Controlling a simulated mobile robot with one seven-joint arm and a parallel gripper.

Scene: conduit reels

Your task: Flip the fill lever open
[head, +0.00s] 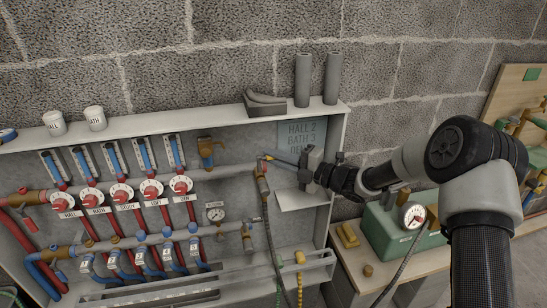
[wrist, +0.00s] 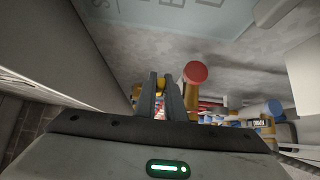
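My gripper (head: 272,158) reaches in from the right of the open cabinet, its fingers pointing left. The fingers end close to the top of a brass valve fitting (head: 262,172) at the right end of the upper manifold pipe. A hose hangs below this fitting. A small yellow or brass piece shows at the fingertips; which part is the fill lever is too small to tell. In the wrist view the two fingers (wrist: 161,88) are nearly parallel with a narrow gap. A yellow piece (wrist: 160,83) shows in or beyond that gap; contact cannot be made out.
A red end cap (wrist: 195,72) is just right of the fingers; a blue end cap (wrist: 272,108) is farther right. Red dial valves (head: 151,188) and a gauge (head: 215,213) are left. A shelf (head: 303,198) lies under the gripper. A green box (head: 385,235) stands on the right bench.

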